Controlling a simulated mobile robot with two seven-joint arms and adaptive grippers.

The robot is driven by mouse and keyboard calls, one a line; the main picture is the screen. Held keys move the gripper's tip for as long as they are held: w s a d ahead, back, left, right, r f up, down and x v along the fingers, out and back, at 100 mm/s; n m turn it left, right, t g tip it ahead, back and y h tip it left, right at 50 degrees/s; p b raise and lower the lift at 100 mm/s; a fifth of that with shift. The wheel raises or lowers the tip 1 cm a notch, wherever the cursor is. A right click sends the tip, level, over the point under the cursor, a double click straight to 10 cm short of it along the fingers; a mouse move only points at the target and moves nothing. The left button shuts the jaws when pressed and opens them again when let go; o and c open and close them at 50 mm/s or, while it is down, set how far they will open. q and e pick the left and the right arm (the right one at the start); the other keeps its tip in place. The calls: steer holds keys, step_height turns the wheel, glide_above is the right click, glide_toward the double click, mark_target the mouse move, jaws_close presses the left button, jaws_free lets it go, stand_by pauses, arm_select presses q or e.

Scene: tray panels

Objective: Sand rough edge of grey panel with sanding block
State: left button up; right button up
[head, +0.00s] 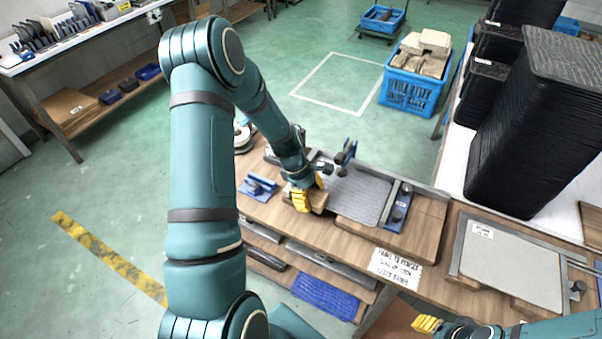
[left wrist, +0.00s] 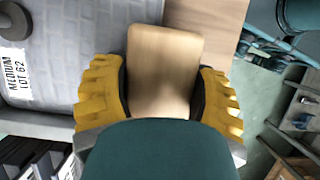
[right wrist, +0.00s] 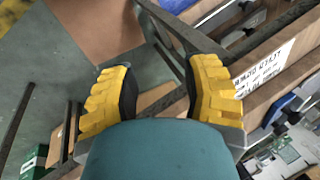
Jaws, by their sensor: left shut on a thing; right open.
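The grey panel (head: 357,196) lies flat on the wooden workbench in the head view, with a clamp at its far edge. A grey surface with a white label fills the upper left of the left wrist view (left wrist: 95,50). My left gripper (head: 308,197) is shut on a tan sanding block (left wrist: 165,65), beside the panel's left edge; the block (head: 319,201) partly shows there. Whether the block touches the panel edge I cannot tell. My right gripper (right wrist: 160,95) is open and empty, low by the bench front; one yellow finger shows in the head view.
A second, lighter grey panel (head: 512,268) lies in a frame at the right. A blue tool (head: 259,186) stands left of the block. Tall black stacks (head: 545,120) stand at the back right, near a blue crate (head: 408,94). A paper sign (head: 395,268) is on the bench front.

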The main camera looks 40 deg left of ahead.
arm_select(q)
steer(key=shift+s+a, duration=0.1)
steer(key=shift+a, duration=0.3)
steer(key=shift+a+r, duration=0.2)
steer(key=shift+a, duration=0.15)
steer(key=shift+p+v, duration=0.65)
steer(key=shift+v, duration=0.25)
steer(key=shift+d+r+p, duration=0.55)
steer(key=shift+r, duration=0.25)
steer(key=shift+d+p+v, duration=0.25)
steer(key=shift+p+v, duration=0.65)
steer(key=shift+v, duration=0.15)
steer(key=shift+d+r+p, duration=0.1)
steer(key=shift+r+p, duration=0.75)
steer(key=shift+r, duration=0.4)
arm_select(e)
step_height(320, 180, up, 6)
steer(key=w, duration=0.1)
steer(key=shift+w+d, duration=0.4)
